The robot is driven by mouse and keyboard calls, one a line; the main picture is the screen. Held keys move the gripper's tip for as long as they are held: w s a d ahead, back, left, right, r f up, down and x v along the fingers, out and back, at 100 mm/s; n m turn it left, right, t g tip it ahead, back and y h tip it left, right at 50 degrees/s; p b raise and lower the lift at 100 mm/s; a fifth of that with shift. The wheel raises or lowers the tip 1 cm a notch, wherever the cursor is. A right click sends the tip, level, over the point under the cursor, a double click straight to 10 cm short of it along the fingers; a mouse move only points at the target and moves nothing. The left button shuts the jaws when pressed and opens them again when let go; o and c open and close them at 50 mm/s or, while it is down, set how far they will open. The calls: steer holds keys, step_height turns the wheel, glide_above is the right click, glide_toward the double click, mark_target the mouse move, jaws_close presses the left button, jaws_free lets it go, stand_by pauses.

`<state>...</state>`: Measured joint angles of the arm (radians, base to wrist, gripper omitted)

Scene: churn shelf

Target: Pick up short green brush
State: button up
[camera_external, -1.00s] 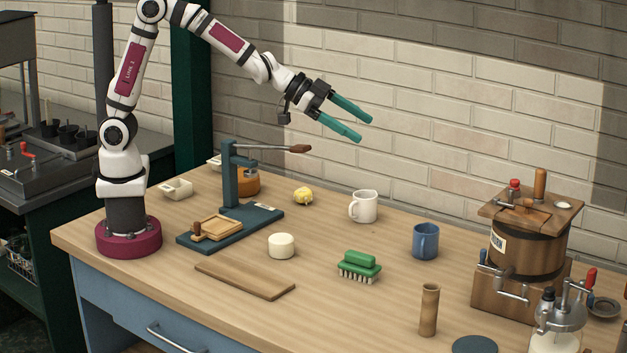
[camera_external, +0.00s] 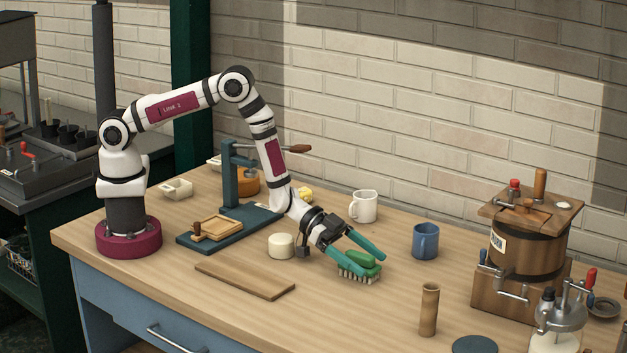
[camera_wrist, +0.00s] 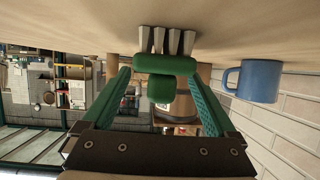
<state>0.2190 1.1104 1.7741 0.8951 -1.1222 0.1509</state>
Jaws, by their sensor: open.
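The short green brush (camera_external: 362,264) lies on the wooden table with its pale bristles down and its green grip up. My gripper (camera_external: 371,264) is low at the brush, with its teal fingers open and one on either side of it. The near finger hides part of the brush's green body in the external view. In the wrist view the brush (camera_wrist: 166,64) shows between the open fingers of my gripper (camera_wrist: 165,75), near their tips. I cannot tell whether either finger touches it.
A white round block (camera_external: 281,246) stands just left of my wrist. A white mug (camera_external: 363,207) and a blue mug (camera_external: 425,242) stand behind the brush. A wooden cylinder (camera_external: 429,310) stands to the front right. A wooden board (camera_external: 244,281) lies at the front left.

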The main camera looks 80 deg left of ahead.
steer(key=shift+x, duration=0.95)
steer(key=shift+r, duration=0.1)
jaws_close()
